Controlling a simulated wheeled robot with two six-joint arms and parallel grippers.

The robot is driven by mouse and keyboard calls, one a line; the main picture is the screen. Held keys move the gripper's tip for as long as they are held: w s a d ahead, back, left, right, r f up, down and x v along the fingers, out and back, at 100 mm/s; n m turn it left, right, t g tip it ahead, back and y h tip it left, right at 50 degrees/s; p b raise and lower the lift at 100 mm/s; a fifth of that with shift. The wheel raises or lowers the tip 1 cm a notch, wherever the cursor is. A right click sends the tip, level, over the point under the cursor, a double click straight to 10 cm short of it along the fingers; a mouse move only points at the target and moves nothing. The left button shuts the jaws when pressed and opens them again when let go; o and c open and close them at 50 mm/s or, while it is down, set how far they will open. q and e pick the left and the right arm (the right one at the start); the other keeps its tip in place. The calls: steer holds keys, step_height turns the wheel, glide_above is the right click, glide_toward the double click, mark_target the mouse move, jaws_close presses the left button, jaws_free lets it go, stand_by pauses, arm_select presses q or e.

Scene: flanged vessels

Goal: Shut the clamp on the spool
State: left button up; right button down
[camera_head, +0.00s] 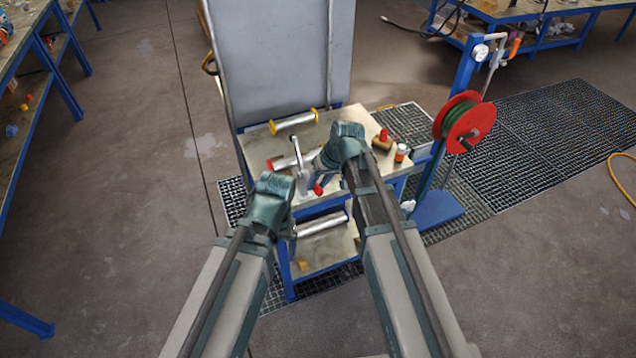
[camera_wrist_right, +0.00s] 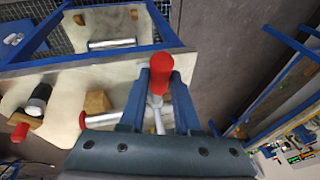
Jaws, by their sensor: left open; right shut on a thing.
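A silver spool (camera_head: 284,162) with a red end lies on the bench top, partly hidden by my arms. It also shows in the right wrist view (camera_wrist_right: 101,118), left of my fingers. A silver-stemmed handle with a red grip (camera_wrist_right: 162,72) stands between the blue fingers of my right gripper (camera_wrist_right: 160,85), which are shut on it. It looks like the clamp's handle; its red end also shows in the head view (camera_head: 318,189). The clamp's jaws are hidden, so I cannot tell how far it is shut. My left gripper (camera_head: 292,186) is open beside the spool's near side.
A yellow-ended cylinder (camera_head: 293,121) lies at the back of the bench. Another cylinder (camera_head: 322,224) lies on the lower shelf. A red reel (camera_head: 468,126) stands beyond the right side.

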steer(key=shift+w+a+r+g+h+p, duration=0.2)
steer(key=shift+w+r+g+h+p, duration=0.2)
steer(key=shift+w+r+g+p, duration=0.55)
steer(key=shift+w+a+r+m+g+h+p, duration=0.25)
steer(key=shift+r+g+p, duration=0.2)
steer(key=shift+g, duration=0.4)
steer(key=shift+w+r+m+g+h+p, duration=0.15)
steer(key=shift+w+r+g+h+p, duration=0.2)
steer(key=shift+g, duration=0.45)
steer(key=shift+r, duration=0.1)
steer(key=c, duration=0.6)
jaws_free()
steer(key=shift+r, duration=0.15)
steer(key=p+v, duration=1.3)
steer(key=shift+d+r, duration=0.2)
steer(key=shift+r, duration=0.05)
steer(key=shift+c, duration=0.2)
